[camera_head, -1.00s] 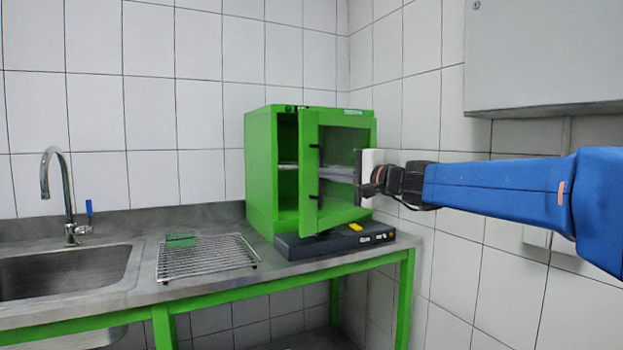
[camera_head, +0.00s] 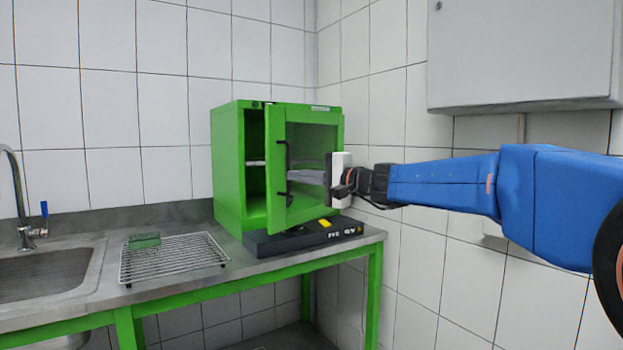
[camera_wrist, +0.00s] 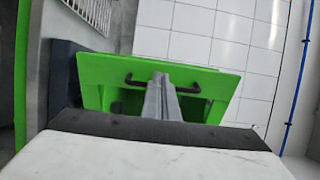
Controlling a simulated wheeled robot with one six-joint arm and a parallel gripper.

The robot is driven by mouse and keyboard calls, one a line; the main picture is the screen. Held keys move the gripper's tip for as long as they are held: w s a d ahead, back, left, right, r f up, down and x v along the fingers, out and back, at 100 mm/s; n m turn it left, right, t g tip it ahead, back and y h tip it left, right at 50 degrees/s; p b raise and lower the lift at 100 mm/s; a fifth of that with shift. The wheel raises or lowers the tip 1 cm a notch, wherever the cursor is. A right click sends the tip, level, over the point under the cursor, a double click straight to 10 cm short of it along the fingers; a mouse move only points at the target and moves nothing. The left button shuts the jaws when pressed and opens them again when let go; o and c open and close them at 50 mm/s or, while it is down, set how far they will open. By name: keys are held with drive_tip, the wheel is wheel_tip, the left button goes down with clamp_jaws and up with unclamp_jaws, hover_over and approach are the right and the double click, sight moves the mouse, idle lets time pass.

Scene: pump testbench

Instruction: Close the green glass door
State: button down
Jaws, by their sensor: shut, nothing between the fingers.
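The green cabinet (camera_head: 228,165) stands on the bench with its green glass door (camera_head: 274,180) ajar. A dark gap with a shelf shows at the door's left side. A black handle (camera_head: 288,170) is on the door near its free left edge; the handle also shows in the wrist view (camera_wrist: 188,88). My gripper (camera_head: 292,175) reaches in from the right, across the front of the glass, its grey fingers shut and empty. In the wrist view the shut fingers (camera_wrist: 159,76) point at the green door, with their tips by the handle's middle. I cannot tell whether they touch it.
The cabinet rests on a dark base unit (camera_head: 300,238) with a yellow item. Left of it are a wire rack (camera_head: 175,258), a green sponge-like block (camera_head: 145,240) and a sink (camera_head: 45,272). A grey wall cabinet (camera_head: 525,50) hangs at upper right.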

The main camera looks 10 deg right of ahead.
sight(271, 173)
drive_tip(key=x, duration=0.6)
drive_tip(key=shift+w+a, duration=0.25)
drive_tip(key=shift+w+a, duration=0.2)
drive_tip(key=w+d+x, duration=0.1)
drive_tip(key=x, duration=1.4)
drive_tip(key=shift+w+d+r, duration=0.15)
drive_tip(key=shift+d+r, duration=0.05)
drive_tip(key=shift+r, duration=0.15)
drive_tip(key=shift+f, duration=0.1)
